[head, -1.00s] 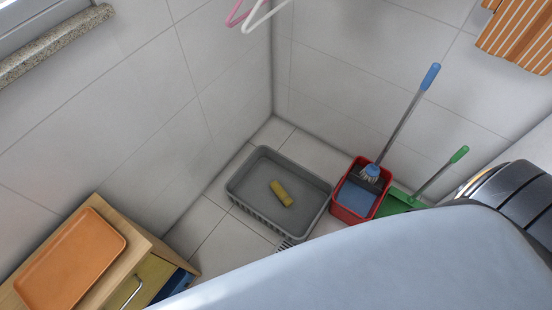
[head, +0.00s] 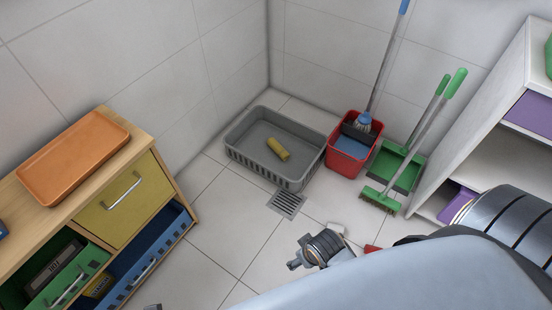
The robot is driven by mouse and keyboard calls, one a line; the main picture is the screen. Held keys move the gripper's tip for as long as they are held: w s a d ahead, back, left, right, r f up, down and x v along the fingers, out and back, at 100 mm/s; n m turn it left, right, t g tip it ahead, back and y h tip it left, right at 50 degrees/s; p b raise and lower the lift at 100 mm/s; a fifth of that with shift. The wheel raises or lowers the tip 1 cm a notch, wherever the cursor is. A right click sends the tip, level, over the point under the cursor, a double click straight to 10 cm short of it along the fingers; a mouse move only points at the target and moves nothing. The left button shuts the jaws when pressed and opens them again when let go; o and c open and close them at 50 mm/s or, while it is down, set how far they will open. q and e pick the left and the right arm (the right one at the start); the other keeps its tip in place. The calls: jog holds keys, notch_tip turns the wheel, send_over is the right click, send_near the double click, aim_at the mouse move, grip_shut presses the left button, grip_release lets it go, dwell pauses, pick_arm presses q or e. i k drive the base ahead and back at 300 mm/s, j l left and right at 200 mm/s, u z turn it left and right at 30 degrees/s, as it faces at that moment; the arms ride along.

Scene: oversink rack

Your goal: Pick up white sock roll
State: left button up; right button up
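A small white piece (head: 337,228) lies on the floor tiles just behind my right gripper in the head view. It may be the white sock roll, but it is too small and partly hidden to be sure. My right gripper (head: 294,265) shows at the lower middle, pointing left, with its wrist beside the white piece. Its fingers are small and seen from above, so I cannot tell whether they are open or shut. My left gripper is not clearly in view; only a small grey tip shows at the bottom edge.
A grey basket (head: 238,154) holds a yellow roll (head: 278,149). A red bucket (head: 334,158), green dustpan (head: 407,178) and broom stand beside it. A wooden drawer unit (head: 150,150) with open drawers is left, a white shelf (head: 480,120) right. A red thing (head: 372,248) lies near my arm. Middle floor is clear.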

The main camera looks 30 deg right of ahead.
aim_at(339, 229)
jog(key=k+l+z, duration=0.15)
jog(key=z, duration=1.35)
